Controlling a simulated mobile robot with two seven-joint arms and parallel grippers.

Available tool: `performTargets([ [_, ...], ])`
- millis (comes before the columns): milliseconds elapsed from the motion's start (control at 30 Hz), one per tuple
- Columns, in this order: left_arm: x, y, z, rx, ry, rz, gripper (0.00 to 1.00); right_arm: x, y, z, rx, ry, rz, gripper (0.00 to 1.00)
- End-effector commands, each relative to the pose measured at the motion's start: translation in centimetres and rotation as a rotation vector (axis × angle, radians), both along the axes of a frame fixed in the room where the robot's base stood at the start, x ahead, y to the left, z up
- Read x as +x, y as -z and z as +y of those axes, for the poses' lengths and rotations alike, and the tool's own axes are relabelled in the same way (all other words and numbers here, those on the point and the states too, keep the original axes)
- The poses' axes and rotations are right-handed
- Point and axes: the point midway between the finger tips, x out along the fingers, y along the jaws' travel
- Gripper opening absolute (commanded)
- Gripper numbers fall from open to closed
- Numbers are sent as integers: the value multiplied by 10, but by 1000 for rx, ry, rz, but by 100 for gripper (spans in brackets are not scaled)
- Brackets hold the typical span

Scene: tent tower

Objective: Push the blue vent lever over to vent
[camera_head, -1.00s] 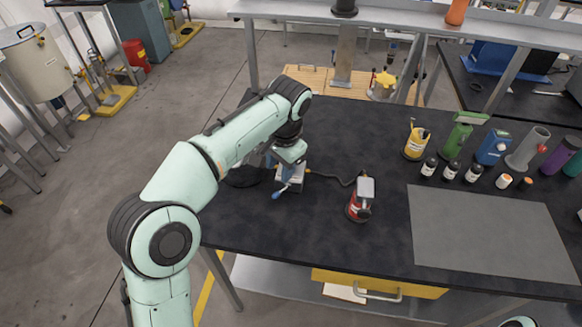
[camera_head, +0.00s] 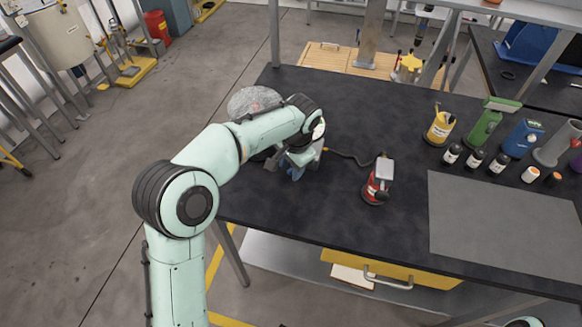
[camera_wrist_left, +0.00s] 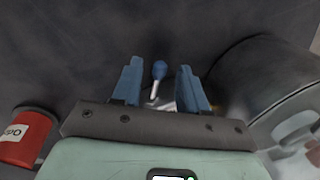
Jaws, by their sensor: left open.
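The vent lever has a blue knob (camera_wrist_left: 159,69) on a pale stem. In the left wrist view it stands between the two blue fingers of my left gripper (camera_wrist_left: 160,78), with a gap on each side. The gripper is open and holds nothing. In the head view my left gripper (camera_head: 287,160) is low over the small blue-grey device (camera_head: 298,172) at the table's left end. The gripper hides the lever there. A rounded, see-through grey dome (camera_head: 254,101) shows behind my left arm. My right gripper is out of view.
A grey mat (camera_head: 500,225), a yellow cup (camera_head: 440,127) and several bottles are farther right. Dark table (camera_head: 330,215) is clear in front.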

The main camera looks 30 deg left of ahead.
Motion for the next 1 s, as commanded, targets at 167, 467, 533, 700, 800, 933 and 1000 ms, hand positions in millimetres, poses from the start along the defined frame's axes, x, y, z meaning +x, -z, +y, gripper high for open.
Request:
performTargets([
  [167,0,3,1,0,0,0,43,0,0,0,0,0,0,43],
  [467,0,3,1,0,0,0,0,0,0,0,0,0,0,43],
  [533,0,3,1,0,0,0,0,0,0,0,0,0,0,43],
  [700,0,3,0,0,-7,0,0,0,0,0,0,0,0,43],
  [800,0,2,-1,0,-26,0,0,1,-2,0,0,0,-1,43],
  [933,-1,2,-3,0,-77,0,0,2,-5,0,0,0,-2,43],
  [1000,-1,1,-6,0,-117,0,0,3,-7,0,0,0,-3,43],
])
